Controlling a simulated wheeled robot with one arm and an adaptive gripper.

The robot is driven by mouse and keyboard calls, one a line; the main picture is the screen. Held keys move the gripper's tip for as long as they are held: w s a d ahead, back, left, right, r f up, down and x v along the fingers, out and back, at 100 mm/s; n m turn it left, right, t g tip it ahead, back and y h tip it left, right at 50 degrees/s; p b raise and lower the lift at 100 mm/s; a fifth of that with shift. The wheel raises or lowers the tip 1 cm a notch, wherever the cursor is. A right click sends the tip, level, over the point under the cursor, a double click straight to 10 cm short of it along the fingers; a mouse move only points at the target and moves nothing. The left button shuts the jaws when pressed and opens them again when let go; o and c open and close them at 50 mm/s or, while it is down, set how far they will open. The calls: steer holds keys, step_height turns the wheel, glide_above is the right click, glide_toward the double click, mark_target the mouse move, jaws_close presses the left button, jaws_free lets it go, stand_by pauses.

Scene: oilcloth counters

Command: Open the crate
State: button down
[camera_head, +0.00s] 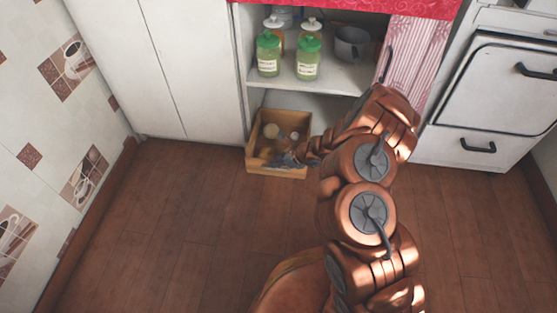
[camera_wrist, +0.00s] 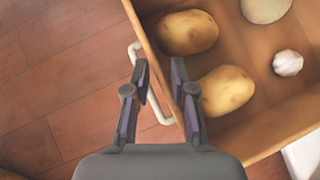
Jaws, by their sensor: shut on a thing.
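The crate (camera_head: 268,171) is a light wooden open-topped box at floor level, standing out from under the cabinet shelf. It holds potatoes, and a pale handle (camera_wrist: 133,48) is on its front in the wrist view. My gripper (camera_head: 285,160) is at the crate's front edge. In the wrist view, my gripper (camera_wrist: 159,65) has one finger outside the front wall (camera_wrist: 145,38) and one on the inner side. It is shut on the crate; whether on the wall or the handle is hard to tell. My arm hides part of the crate's right side.
Inside lie two potatoes (camera_wrist: 228,90), a garlic bulb (camera_wrist: 288,63) and a round pale vegetable (camera_wrist: 265,8). Green-lidded jars (camera_head: 308,60) and a grey pot (camera_head: 352,44) stand on the shelf above. The oven (camera_head: 497,90) is at right. The wooden floor (camera_head: 180,220) is clear.

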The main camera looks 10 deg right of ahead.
steer(key=shift+d, duration=0.1)
steer(key=c, duration=1)
jaws_free()
steer(key=shift+v, duration=6)
